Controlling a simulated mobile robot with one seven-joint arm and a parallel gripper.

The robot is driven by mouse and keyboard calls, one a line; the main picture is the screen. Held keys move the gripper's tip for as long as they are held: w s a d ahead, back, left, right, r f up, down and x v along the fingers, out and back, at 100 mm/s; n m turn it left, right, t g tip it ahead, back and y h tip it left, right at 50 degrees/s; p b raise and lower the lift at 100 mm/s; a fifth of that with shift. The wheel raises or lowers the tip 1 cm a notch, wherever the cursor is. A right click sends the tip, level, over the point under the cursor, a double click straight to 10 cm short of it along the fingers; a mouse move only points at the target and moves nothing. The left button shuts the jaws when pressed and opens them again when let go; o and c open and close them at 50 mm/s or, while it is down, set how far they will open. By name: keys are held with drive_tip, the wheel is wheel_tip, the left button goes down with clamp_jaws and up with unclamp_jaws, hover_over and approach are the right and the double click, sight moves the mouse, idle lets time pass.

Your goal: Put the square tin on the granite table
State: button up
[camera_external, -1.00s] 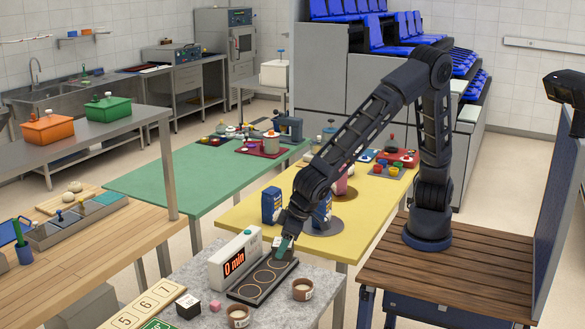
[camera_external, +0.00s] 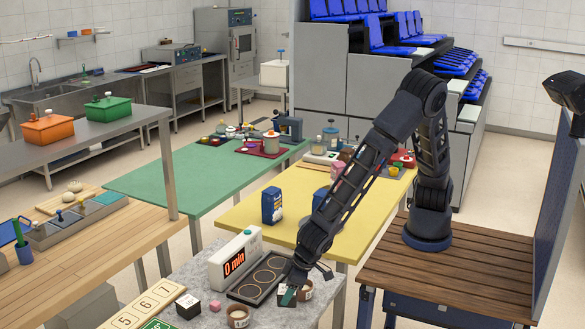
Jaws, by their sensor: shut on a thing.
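The granite table (camera_external: 205,269) is the grey speckled surface at the bottom centre. My gripper (camera_external: 290,291) is low over its right part, just right of the black tray's front end. It is shut on the square tin (camera_external: 287,298), a small dark shape with a teal face, mostly hidden by the fingers. I cannot tell whether the tin touches the table. The black tray (camera_external: 240,294) with round recesses lies on the granite, left of my gripper. A brown round cup (camera_external: 307,293) stands close beside my gripper on the right, partly covered by it.
Another brown cup (camera_external: 238,316), a pink cube (camera_external: 215,306) and a dark labelled box (camera_external: 189,308) stand at the front. A numbered board (camera_external: 148,305) lies at left. Bare granite shows at front right.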

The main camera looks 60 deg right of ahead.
drive_tip(key=shift+f, duration=2.2)
drive_tip(key=shift+f, duration=0.1)
drive_tip(key=o, duration=1.1)
drive_tip(key=v, duration=1.2)
